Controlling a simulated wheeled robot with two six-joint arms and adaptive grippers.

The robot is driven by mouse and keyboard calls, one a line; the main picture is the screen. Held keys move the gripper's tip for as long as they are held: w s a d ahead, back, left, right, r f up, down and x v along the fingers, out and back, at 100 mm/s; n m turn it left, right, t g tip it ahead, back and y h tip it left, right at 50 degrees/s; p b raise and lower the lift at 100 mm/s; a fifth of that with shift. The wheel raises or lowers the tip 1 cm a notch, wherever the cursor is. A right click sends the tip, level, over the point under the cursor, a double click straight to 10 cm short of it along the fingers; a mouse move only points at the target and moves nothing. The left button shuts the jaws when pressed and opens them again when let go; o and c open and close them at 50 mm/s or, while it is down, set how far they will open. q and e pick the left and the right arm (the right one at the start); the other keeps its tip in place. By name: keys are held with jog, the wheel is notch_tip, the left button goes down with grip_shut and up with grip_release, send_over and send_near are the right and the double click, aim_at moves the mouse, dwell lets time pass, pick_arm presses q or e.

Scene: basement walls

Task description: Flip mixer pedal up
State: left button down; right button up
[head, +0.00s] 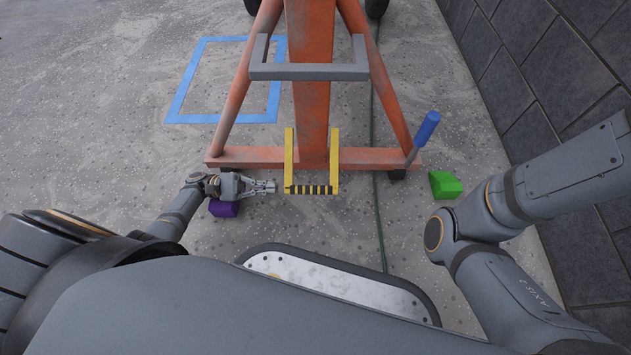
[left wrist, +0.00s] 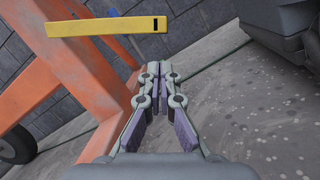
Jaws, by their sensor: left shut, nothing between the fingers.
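The mixer's yellow pedal (head: 312,189) has a black-striped front bar and two side arms. It sits at the front of the orange mixer frame (head: 262,157). My left gripper (head: 275,187) is shut and empty, just left of the pedal's left side arm. My right gripper is not in view; only my right arm shows.
A purple block (head: 222,209) lies beside my left wrist. A green block (head: 445,185) lies right of the frame, near a blue-handled lever (head: 426,129). A grey bar handle (head: 309,72) is on the mixer. A blue square (head: 222,118) marks the floor. A brick wall (head: 545,75) bounds the right.

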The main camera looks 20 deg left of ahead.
pick_arm(q)
jog(key=shift+d, duration=0.1)
jog(key=b+x, duration=0.2)
jog(key=x, duration=0.7)
jog(key=shift+d, duration=0.4)
jog(key=shift+r, duration=0.15)
